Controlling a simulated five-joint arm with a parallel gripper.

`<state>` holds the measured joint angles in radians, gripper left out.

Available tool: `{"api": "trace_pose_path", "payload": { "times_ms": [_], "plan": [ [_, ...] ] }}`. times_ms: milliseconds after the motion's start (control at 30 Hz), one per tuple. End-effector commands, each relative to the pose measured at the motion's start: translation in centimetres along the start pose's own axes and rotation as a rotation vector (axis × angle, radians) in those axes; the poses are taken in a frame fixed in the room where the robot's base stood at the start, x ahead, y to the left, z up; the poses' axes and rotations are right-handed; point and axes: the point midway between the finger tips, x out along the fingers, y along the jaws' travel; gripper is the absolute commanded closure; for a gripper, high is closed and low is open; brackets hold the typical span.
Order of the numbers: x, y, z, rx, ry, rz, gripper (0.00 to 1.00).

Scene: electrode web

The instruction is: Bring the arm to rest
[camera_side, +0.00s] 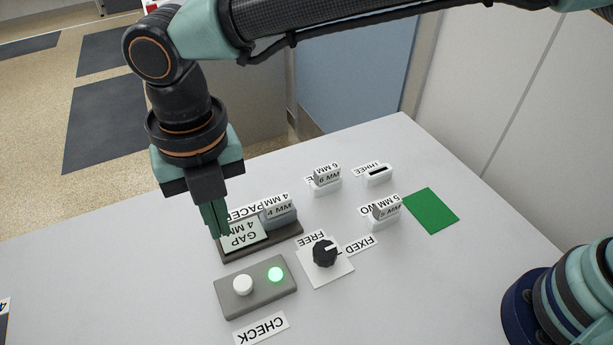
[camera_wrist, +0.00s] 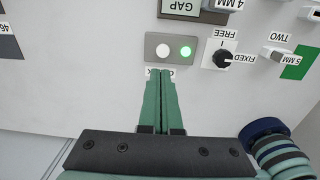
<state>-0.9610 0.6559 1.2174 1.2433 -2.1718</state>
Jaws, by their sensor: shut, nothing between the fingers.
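My gripper (camera_side: 222,232) points down with its green fingers together and nothing between them. In the side view its tips overlap the left end of the dark gauge base with the GAP 4 MM plate (camera_side: 243,236). In the wrist view the shut fingers (camera_wrist: 160,75) show just below the grey check panel (camera_wrist: 172,64) and cover part of its CHECK label. I cannot tell the height of the tips over the table. The check panel (camera_side: 256,287) has a white button (camera_side: 243,285) and a lit green lamp (camera_side: 276,274).
A black knob (camera_side: 324,253) on a white plate stands between FREE and FIXED labels. A 4 MM spacer (camera_side: 281,212) sits on the gauge base. White holders (camera_side: 326,183), (camera_side: 378,176) and (camera_side: 385,215) stand farther back and right. A green mat (camera_side: 431,211) lies on the right.

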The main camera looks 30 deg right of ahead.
Motion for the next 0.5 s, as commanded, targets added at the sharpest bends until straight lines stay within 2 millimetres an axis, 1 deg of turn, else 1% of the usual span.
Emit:
{"api": "trace_pose_path", "payload": {
  "times_ms": [67, 167, 267, 300, 367, 400, 467, 500],
  "plan": [
    [-0.7, -0.8, 0.7, 0.056, -0.007, 0.009, 1.0],
    [-2.3, -3.2, 2.4, 0.224, -0.023, 0.032, 1.0],
    [-4.5, -7.2, 4.4, 0.489, -0.043, 0.068, 1.0],
    [-5.4, -9.1, 5.1, 0.608, -0.051, 0.085, 1.0],
    [-6.6, -11.9, 6.0, 0.787, -0.063, 0.113, 1.0],
    [-7.3, -13.8, 6.4, 0.907, -0.069, 0.131, 1.0],
    [-8.2, -16.6, 6.8, 1.085, -0.078, 0.161, 1.0],
    [-8.8, -18.4, 6.9, 1.203, -0.083, 0.182, 1.0]
  ]
}}
